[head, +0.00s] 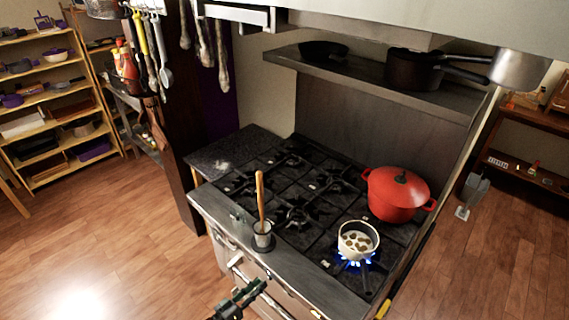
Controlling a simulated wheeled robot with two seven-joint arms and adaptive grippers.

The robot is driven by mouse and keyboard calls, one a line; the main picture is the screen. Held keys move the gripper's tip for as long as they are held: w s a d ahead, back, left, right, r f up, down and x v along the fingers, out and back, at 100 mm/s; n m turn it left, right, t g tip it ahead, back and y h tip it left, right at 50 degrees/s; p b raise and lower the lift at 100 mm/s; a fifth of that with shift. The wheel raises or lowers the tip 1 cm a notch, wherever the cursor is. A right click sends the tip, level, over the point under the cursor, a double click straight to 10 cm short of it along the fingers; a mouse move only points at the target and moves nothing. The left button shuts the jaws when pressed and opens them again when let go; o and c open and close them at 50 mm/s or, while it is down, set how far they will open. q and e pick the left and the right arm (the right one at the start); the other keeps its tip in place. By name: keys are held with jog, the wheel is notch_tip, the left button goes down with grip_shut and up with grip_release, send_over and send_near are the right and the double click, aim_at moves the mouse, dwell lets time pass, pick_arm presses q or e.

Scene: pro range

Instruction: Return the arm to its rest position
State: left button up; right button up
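My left gripper (240,298), dark with green parts, shows at the bottom edge of the head view. It is in front of the stove (325,290), near the front rail and apart from the pots. My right gripper is not in view.
A small pot (358,240) with brown pieces in it sits over a lit blue flame. A red lidded pot (398,193) stands behind it. A grey cup (262,238) with a wooden-handled tool stands at the stove's front edge. Wooden floor (130,240) is clear at left.

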pick_arm(q)
jog(key=s+a+f+g+y, duration=0.25)
jog(key=s+a+f, duration=0.3)
jog(key=f, duration=0.45)
jog(key=s+a+f+n+g+y, duration=0.1)
jog(key=s+a+f+y, duration=0.25)
jog(key=s+f, duration=0.4)
jog(key=s+a+f+g+y, duration=0.15)
jog(key=s+a+f, duration=0.35)
jog(key=f, duration=0.6)
jog(key=s+a+f+g+y, duration=0.1)
jog(key=s+f, duration=0.4)
jog(key=s, duration=0.7)
jog(key=s+a+f+g+y, duration=0.1)
jog(key=s+f+g, duration=0.3)
jog(key=s, duration=0.9)
jog(key=s+a+f+g+y, duration=0.1)
jog(key=s+f+g, duration=0.2)
jog(key=s, duration=1)
notch_tip(320, 180, down, 3)
jog(key=shift+a+r+m+y, duration=0.1)
jog(key=shift+a+m+y, duration=0.25)
jog(key=shift+a+m, duration=0.05)
jog(key=shift+a, duration=0.1)
jog(key=shift+w, duration=0.1)
